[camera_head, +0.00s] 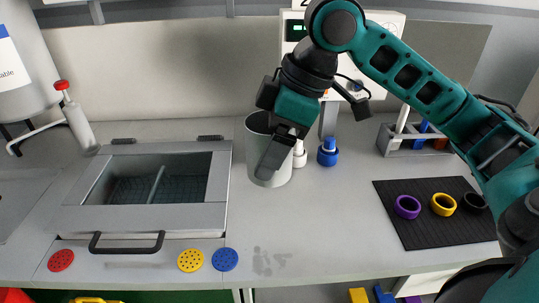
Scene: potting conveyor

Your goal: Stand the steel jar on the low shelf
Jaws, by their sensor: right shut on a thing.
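A grey metallic jar (252,152), open at the top, is upright at the middle of the counter, just right of the sink-like basin. My right gripper (273,152) reaches down to it from above and is shut on its wall. One finger covers the front of the jar; the other finger is hidden. I cannot tell whether the jar's base touches the counter. My left gripper is out of view. I cannot make out for certain which surface is the low shelf.
A lidded basin (140,216) is left of the jar. A blue-topped bottle (328,154) and a white one (299,156) stand close on its right. A black mat (425,229) holds coloured rings. Red, yellow and blue discs lie along the front edge.

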